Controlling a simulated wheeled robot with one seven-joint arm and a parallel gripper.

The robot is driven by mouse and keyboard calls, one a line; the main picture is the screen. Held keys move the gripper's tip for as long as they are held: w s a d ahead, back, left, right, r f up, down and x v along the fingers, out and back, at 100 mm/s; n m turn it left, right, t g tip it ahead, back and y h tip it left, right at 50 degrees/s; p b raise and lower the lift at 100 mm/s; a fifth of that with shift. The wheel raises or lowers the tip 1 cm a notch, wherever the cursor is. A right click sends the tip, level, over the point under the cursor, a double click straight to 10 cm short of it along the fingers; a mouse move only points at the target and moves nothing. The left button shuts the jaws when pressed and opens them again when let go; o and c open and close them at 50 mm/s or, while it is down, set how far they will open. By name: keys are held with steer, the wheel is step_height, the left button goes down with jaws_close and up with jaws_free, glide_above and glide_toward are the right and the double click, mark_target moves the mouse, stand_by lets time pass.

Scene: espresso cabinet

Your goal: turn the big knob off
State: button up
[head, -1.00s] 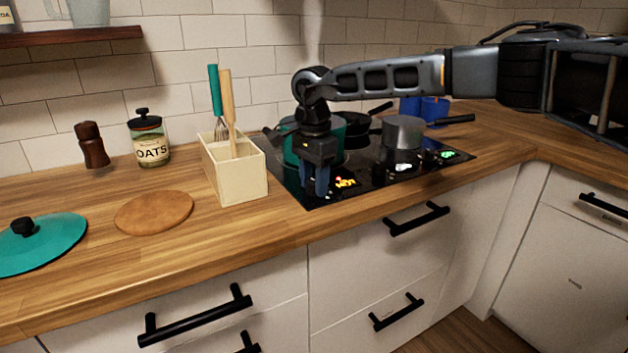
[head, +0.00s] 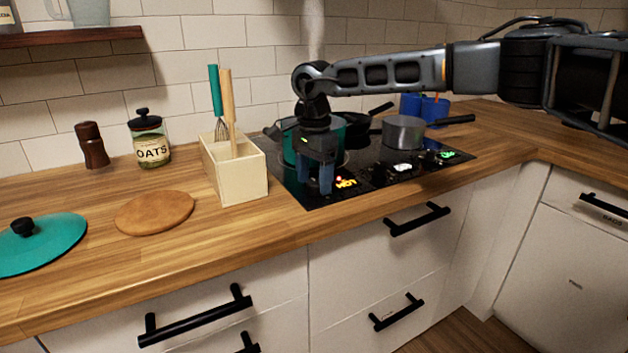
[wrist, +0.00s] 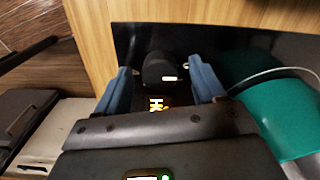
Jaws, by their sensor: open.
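The big knob (wrist: 160,68) is a dark round knob with a small white mark on its face, seen in the wrist view at the front of the black cooktop (head: 300,192). My gripper (wrist: 160,72) is open, with one blue finger on each side of the knob and a visible gap to each. In the head view my gripper (head: 314,186) points down at the cooktop's front left, and the knob there is hidden. A glowing yellow HOT readout (head: 346,183) shows right of the fingers.
A teal pot (head: 297,150) stands just behind my gripper, and a grey pot (head: 403,132) stands farther right. A cream utensil holder (head: 240,180) is close on the left. More lit readouts (head: 447,155) line the cooktop's front right.

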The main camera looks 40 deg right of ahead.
mark_target(314, 182)
step_height(314, 182, up, 7)
steer(key=shift+f, duration=0.1)
stand_by(0.7)
